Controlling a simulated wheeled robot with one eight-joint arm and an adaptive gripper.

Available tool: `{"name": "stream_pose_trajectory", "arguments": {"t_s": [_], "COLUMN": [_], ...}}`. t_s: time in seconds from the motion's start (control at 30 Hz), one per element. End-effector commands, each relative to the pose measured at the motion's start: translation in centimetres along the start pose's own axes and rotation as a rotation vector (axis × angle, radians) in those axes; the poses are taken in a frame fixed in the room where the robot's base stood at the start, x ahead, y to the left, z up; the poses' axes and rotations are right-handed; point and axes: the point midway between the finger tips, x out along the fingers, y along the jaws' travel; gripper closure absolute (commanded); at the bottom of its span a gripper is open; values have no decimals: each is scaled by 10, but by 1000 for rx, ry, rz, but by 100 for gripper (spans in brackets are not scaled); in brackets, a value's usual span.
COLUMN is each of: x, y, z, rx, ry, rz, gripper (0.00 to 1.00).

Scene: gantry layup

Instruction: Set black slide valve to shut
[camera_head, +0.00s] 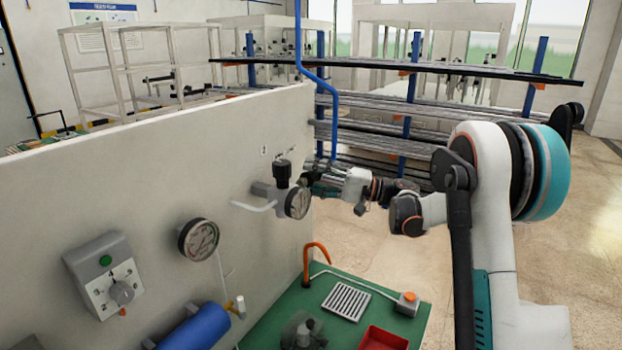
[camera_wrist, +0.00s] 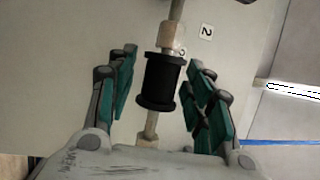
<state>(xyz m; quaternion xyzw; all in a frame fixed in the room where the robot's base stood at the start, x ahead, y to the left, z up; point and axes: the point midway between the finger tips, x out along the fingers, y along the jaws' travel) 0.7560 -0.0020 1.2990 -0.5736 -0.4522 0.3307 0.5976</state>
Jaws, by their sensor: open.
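The black slide valve (camera_wrist: 161,82) is a black spool-shaped sleeve with flared rims, on a line with brass-coloured fittings at both ends. In the wrist view it lies between the two teal fingers of my gripper (camera_wrist: 163,60), with a gap on each side. The fingers are open and do not appear to touch it. In the head view my gripper (camera_head: 318,183) is at the right end of the white panel (camera_head: 130,170), just behind a gauge (camera_head: 298,203). I cannot make out the slide valve there.
A regulator with a black knob (camera_head: 283,172) is beside the gauge, close to my gripper. Another gauge (camera_head: 199,239), a selector box (camera_head: 104,276) and a blue cylinder (camera_head: 195,331) are on the panel. A green bench (camera_head: 268,318) bears a red tray (camera_head: 383,338). A label "2" (camera_wrist: 206,32) is near the valve.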

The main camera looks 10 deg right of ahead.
Motion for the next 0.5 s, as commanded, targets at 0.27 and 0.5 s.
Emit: {"name": "stream_pose_trajectory", "arguments": {"t_s": [0.27,0.5], "x": [5,5], "y": [0,0], "z": [0,0], "rx": [0,0], "ry": [0,0], "rz": [0,0], "gripper": [53,87]}}
